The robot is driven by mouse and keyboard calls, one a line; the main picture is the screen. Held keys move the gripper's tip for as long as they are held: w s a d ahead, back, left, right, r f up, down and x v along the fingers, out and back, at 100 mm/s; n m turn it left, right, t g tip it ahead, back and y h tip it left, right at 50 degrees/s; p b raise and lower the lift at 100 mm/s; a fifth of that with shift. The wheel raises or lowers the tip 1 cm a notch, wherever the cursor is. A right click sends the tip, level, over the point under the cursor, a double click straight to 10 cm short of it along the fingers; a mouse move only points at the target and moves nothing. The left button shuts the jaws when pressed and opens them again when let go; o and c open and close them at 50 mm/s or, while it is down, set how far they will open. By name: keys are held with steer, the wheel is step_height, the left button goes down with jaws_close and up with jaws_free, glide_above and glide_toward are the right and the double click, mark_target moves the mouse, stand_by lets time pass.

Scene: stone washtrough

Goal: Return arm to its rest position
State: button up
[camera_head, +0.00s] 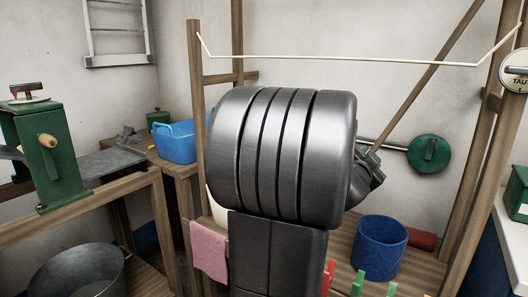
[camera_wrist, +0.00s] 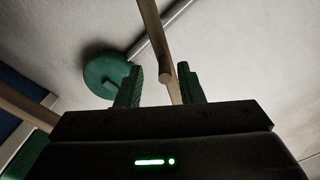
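My arm fills the middle of the head view, a large dark grey ribbed joint hiding much of what lies behind it. My gripper shows in the wrist view (camera_wrist: 160,85), its two green fingers standing apart with a clear gap. No object is held between the fingers. A wooden pole end and the wall show beyond them. In the head view the fingertips are hidden; only a dark part of the wrist shows at the right of the big joint.
A wooden frame (camera_head: 195,120) with a white line (camera_head: 340,58) stands around my arm. A blue basket (camera_head: 175,142) and a green wringer (camera_head: 48,150) are at left. A blue bin (camera_head: 379,248), a red roll (camera_head: 423,240) and a pink cloth (camera_head: 208,250) are lower down. A green disc (camera_head: 429,154) is on the wall.

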mark_target(371, 150)
steer(key=x, duration=0.5)
steer(key=shift+b, duration=0.3)
steer(key=shift+w+a+r+p, duration=0.2)
steer(key=shift+a+r+p, duration=0.1)
steer(key=shift+p, duration=0.4)
steer(key=shift+w+a+r+n, duration=0.1)
steer(key=shift+a+n, duration=0.2)
steer(key=shift+a, duration=0.05)
steer(key=shift+a, duration=0.1)
